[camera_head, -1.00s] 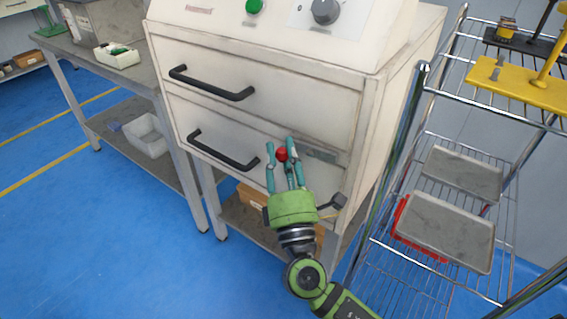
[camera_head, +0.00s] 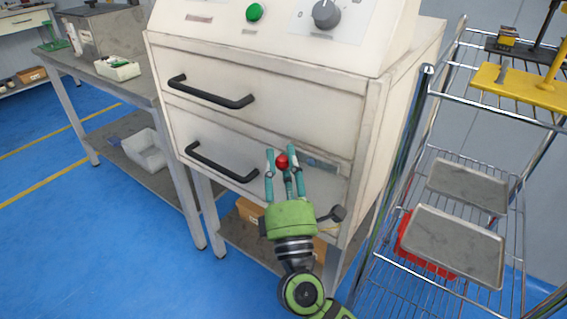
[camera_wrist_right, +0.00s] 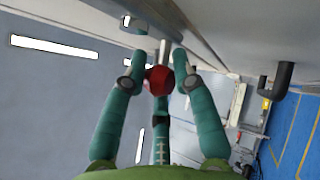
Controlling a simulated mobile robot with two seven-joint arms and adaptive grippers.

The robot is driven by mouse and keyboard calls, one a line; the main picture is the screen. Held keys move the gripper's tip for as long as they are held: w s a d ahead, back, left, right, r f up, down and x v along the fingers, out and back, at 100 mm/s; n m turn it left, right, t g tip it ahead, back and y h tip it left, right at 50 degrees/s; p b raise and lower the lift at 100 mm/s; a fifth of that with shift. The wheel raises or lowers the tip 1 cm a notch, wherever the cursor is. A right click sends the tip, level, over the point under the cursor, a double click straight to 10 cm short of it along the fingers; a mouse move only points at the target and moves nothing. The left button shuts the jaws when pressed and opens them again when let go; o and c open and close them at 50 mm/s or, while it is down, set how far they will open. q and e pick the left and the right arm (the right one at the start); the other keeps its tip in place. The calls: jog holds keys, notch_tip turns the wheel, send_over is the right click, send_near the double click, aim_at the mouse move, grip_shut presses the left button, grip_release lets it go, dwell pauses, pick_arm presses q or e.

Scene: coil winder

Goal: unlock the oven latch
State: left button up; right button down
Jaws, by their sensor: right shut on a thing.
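The oven (camera_head: 305,105) is a cream cabinet with two front panels, each with a black bar handle. The latch's red ball knob (camera_head: 282,161) sits on the lower panel, right of the lower handle (camera_head: 222,163). My right gripper (camera_head: 283,158), green with teal fingers, reaches up from below and is shut on the red knob. In the right wrist view the knob (camera_wrist_right: 159,79) sits between the fingertips, with a light metal stem behind it. The fingers partly hide the knob and the latch's mounting. My left gripper is not in view.
A wire rack (camera_head: 425,100) with grey trays (camera_head: 455,245) stands close on the right. A workbench (camera_head: 125,85) with a white bin (camera_head: 145,152) below is on the left. A green button (camera_head: 254,12) and grey dial (camera_head: 326,14) are on top. Blue floor is clear at lower left.

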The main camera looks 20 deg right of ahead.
jog(key=shift+r, duration=0.1)
jog(key=c, duration=1)
grip_release()
jog(key=shift+a, duration=0.1)
jog(key=shift+s+f, duration=0.35)
jog(key=v, duration=1.1)
